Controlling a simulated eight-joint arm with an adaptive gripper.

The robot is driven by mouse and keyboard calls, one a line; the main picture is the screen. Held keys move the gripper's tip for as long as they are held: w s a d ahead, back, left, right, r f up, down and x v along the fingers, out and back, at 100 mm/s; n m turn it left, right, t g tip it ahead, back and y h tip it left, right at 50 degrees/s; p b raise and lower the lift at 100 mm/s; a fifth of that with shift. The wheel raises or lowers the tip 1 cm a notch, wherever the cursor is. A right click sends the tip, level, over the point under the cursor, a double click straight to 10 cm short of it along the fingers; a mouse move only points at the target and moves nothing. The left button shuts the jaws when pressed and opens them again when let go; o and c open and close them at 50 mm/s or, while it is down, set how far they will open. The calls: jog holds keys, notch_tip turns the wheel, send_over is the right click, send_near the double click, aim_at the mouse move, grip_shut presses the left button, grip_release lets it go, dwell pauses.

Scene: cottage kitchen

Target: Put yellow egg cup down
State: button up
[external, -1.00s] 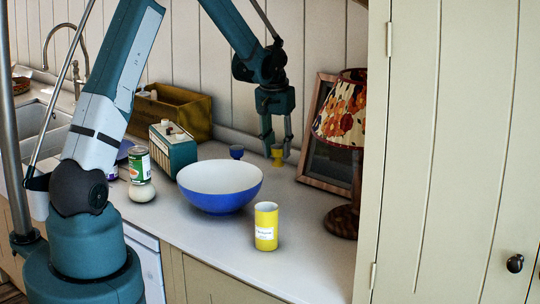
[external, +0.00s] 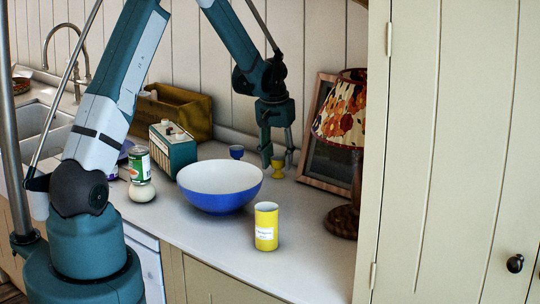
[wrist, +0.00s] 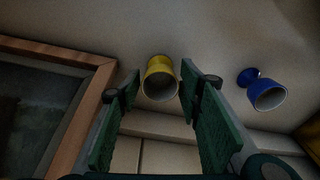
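The yellow egg cup (external: 278,168) stands upright on the white counter (external: 300,232), behind and right of the blue-and-white bowl. My gripper (external: 277,163) points down around it, one finger on each side. In the wrist view the yellow egg cup (wrist: 160,82) shows between my fingertips (wrist: 160,73), with narrow gaps at both sides, so the fingers look open. I see the cup's rim and hollow top there. Its exact contact with the counter is small in the external view.
A blue egg cup (external: 237,152) stands to the left; it also shows in the wrist view (wrist: 266,92). The bowl (external: 220,190) and yellow tin (external: 266,228) stand nearer the front. A picture frame (external: 318,165) and lamp (external: 345,120) are close on the right.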

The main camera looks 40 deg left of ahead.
aim_at(276, 169)
jog(key=shift+o, duration=0.5)
jog(key=shift+r, duration=0.15)
jog(key=shift+r, duration=0.1)
notch_tip(276, 169, up, 12)
jog(key=s, duration=0.1)
jog(key=shift+s+d, duration=0.15)
jog(key=shift+s, duration=0.05)
dwell(0.3)
dwell(0.7)
